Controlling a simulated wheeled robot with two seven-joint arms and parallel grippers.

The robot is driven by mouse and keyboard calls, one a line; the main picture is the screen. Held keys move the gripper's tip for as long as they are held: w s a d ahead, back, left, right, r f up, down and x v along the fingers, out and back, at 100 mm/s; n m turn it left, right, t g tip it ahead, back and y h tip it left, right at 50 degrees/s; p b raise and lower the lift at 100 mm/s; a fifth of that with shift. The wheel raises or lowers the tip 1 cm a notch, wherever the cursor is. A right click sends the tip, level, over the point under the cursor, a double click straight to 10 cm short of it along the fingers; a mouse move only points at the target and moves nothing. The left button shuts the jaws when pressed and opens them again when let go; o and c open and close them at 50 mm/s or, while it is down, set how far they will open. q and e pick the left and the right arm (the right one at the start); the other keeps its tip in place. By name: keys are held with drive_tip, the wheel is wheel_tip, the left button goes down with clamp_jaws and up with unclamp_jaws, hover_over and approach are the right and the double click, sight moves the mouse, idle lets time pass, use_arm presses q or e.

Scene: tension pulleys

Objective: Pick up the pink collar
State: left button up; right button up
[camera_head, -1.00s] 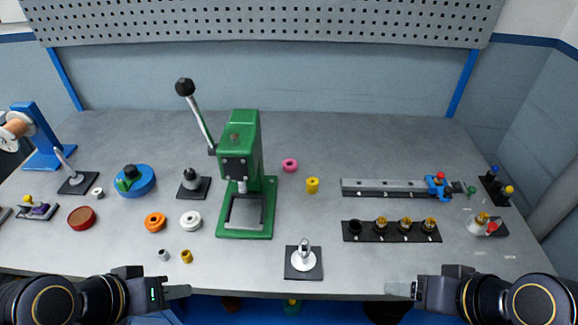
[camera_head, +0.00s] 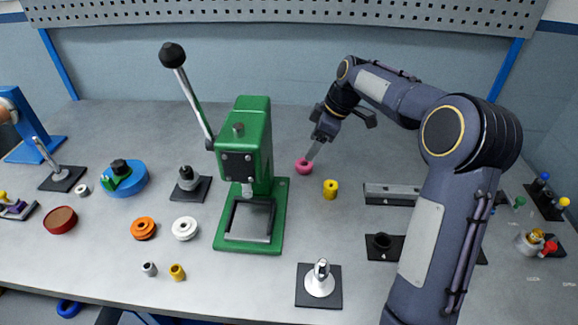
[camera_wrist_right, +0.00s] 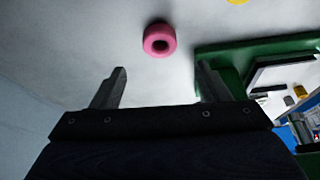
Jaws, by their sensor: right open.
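The pink collar (camera_head: 304,166) is a small ring lying on the grey table, just right of the green press. My right gripper (camera_head: 318,148) is above and close to it, pointing down, its fingers near the collar in the head view. In the right wrist view the pink collar (camera_wrist_right: 159,40) shows its hole and lies beyond the fingertips, roughly between them in width. The right gripper (camera_wrist_right: 160,80) is open and empty. My left gripper does not show in the head view.
The green press (camera_head: 245,180) stands close left of the collar. A yellow collar (camera_head: 330,189) lies just to its front right. My right arm hides part of the rail (camera_head: 390,194) and the black holder (camera_head: 380,246). Table behind the collar is clear.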

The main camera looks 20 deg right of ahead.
drive_tip(key=x, duration=0.7)
drive_tip(key=shift+s+d+f+p, duration=0.15)
drive_tip(key=shift+f+p, duration=0.05)
drive_tip(key=shift+p, duration=0.15)
drive_tip(key=shift+c, duration=0.2)
drive_tip(key=c, duration=1.1)
